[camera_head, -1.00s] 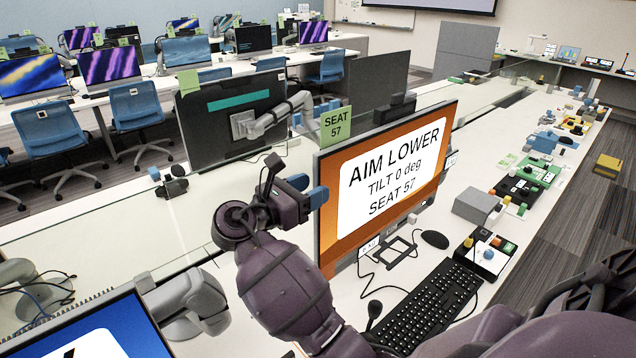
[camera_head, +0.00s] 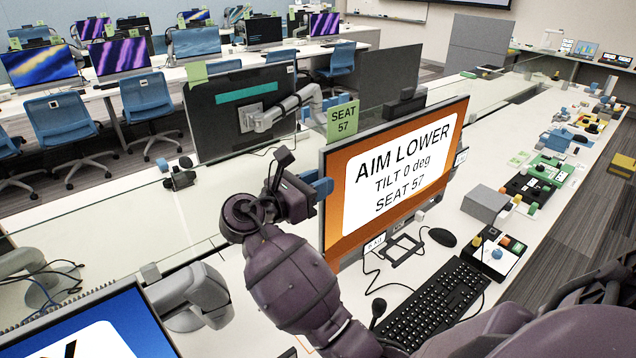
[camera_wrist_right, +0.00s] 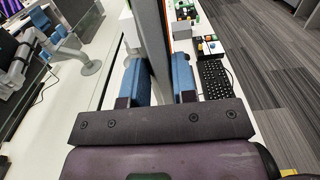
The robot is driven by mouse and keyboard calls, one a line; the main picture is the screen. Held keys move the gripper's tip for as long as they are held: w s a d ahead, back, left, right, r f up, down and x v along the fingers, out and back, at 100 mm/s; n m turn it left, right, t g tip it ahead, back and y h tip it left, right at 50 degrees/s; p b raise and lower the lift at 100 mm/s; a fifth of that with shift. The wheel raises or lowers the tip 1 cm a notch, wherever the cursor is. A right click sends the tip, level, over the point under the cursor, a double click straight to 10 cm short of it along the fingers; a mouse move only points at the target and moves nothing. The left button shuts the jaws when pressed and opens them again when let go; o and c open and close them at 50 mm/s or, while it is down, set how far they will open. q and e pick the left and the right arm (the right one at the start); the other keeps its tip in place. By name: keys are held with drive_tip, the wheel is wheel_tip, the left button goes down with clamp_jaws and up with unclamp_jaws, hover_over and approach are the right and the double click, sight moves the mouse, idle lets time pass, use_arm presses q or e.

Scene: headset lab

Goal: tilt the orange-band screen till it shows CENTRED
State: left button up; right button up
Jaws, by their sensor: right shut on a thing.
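The orange-band screen (camera_head: 392,172) stands upright on the white desk. It reads "AIM LOWER", "TILT 0 deg", "SEAT 57". A green "SEAT 57" tag (camera_head: 342,119) is at its top left corner. My right gripper (camera_head: 318,188) is at the screen's left edge. In the right wrist view the blue fingers of my right gripper (camera_wrist_right: 160,82) lie on both sides of the screen's edge (camera_wrist_right: 154,40), shut on it. The screen's back is mostly hidden in the head view. My left gripper is not in view.
A keyboard (camera_head: 436,304), a mouse (camera_head: 442,237) and a grey box (camera_head: 485,204) sit on the desk in front of the screen. A blue-faced screen (camera_head: 90,330) is at the lower left. A dark monitor (camera_head: 240,118) stands behind, past a glass divider.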

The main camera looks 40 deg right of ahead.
drive_tip(key=shift+s+d+f+m, duration=0.1)
drive_tip(key=shift+s+f+m, duration=0.25)
drive_tip(key=shift+s+m, duration=0.35)
clamp_jaws()
drive_tip(key=o, duration=0.9)
unclamp_jaws()
drive_tip(key=shift+o, duration=0.2)
